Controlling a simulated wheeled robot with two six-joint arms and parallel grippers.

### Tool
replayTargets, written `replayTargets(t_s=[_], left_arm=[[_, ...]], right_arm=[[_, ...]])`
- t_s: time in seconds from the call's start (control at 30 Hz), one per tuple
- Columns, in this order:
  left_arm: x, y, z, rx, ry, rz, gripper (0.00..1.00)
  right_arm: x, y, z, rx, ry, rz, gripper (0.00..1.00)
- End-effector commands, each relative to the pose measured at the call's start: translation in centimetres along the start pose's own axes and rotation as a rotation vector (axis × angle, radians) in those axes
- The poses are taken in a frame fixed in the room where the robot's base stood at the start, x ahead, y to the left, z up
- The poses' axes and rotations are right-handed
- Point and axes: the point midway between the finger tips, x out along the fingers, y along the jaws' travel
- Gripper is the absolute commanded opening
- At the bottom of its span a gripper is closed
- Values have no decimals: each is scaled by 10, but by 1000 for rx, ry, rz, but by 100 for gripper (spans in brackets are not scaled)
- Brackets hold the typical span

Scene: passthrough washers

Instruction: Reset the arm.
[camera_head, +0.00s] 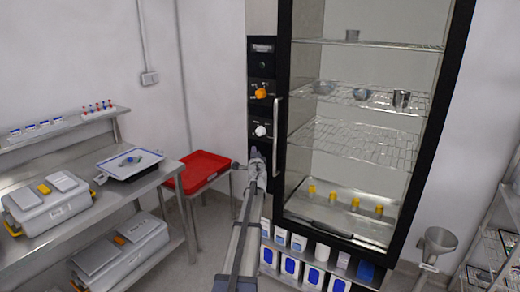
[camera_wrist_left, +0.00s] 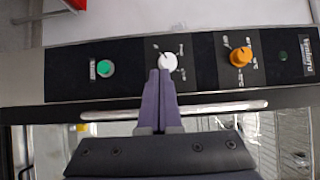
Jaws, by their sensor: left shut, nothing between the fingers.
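My left gripper (camera_head: 256,153) is shut and empty, its arm reaching up from the bottom of the head view to the black control panel (camera_head: 262,72) of the tall cabinet. In the left wrist view its purple fingers (camera_wrist_left: 160,73) lie together, their tips just below the white knob (camera_wrist_left: 168,62) in the picture. I cannot tell whether they touch it. The white knob also shows in the head view (camera_head: 260,130), above the gripper. The orange knob (camera_wrist_left: 240,57) and green button (camera_wrist_left: 105,68) are to either side. My right gripper is not in view.
The cabinet's vertical handle (camera_head: 279,135) is close to my left gripper. Wire shelves (camera_head: 355,145) inside hold metal cups, with yellow-topped items at the bottom. A red tray (camera_head: 202,168) and a steel table (camera_head: 150,187) stand left; a funnel (camera_head: 438,241) stands right.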

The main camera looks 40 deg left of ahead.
Motion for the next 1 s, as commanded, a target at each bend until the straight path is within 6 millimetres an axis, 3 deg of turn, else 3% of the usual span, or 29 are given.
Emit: replayTargets(t_s=[0.33,0.47,0.57,0.7,0.87,1.0], left_arm=[[-2,0,0,-1,-1,0,0],[-22,3,-21,-55,-15,12,0],[-63,13,-58,-166,-51,55,0],[-141,45,-114,-344,-126,188,0],[-234,91,-164,-480,-202,392,0],[-322,131,-197,-539,-260,593,0]], right_arm=[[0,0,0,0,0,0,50],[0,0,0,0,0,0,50],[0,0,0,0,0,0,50],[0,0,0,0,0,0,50],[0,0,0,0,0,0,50],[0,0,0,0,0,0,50]])
